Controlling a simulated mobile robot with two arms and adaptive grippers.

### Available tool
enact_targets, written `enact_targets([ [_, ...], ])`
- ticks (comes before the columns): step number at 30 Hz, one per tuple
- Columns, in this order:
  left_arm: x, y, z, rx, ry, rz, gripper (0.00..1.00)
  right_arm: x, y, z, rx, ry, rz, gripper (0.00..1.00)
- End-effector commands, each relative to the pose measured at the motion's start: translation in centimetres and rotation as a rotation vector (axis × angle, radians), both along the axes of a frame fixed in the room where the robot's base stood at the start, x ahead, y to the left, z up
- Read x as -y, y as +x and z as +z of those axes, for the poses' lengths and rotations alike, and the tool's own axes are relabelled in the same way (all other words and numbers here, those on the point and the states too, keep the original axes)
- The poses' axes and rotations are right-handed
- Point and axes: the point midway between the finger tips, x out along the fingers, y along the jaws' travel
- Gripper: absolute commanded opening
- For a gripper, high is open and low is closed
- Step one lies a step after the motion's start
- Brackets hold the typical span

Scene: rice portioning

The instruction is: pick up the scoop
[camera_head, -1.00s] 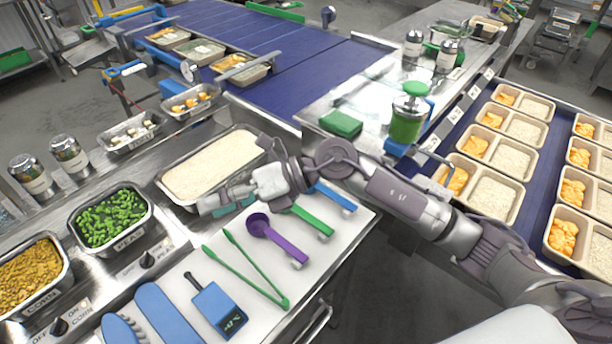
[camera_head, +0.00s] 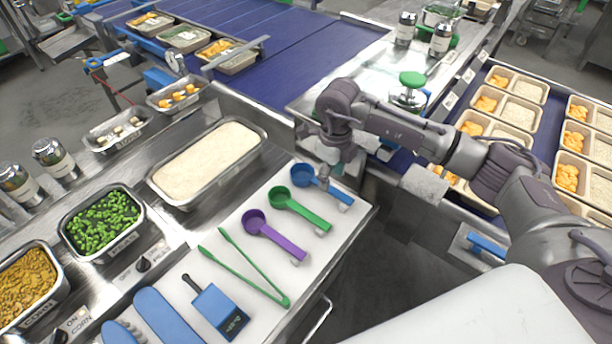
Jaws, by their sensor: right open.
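Three measuring scoops lie on the white board (camera_head: 225,229): a blue scoop (camera_head: 304,174), a green scoop (camera_head: 302,211) and a purple scoop (camera_head: 274,237). Each has a round cup at the upper left and a handle running to the lower right. My right gripper (camera_head: 325,177) is open and points down at the blue scoop, over its handle near the cup. The gripper hides part of that handle. I cannot tell whether the fingers touch it. My left gripper is not in view.
A metal pan of rice (camera_head: 157,192) stands left of the scoops, with peas (camera_head: 101,221) and corn (camera_head: 26,284) beyond. Green tongs (camera_head: 256,274) and a blue thermometer (camera_head: 215,308) lie nearer. Filled trays (camera_head: 516,107) stand at the right.

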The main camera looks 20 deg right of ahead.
Motion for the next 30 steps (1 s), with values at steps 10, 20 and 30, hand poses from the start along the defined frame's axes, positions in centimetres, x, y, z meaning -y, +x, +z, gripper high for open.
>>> enact_targets([
  [10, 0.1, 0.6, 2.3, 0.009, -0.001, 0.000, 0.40, 0.4, -0.3, -3.4, -0.005, 0.001, -0.001, 0.52],
  [20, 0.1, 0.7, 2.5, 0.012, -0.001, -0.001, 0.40, 0.3, -0.1, -5.9, 0.001, 0.002, 0.001, 0.52],
  [30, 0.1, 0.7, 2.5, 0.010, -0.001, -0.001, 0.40, 0.3, -0.1, -5.8, 0.001, 0.002, 0.000, 0.14],
])
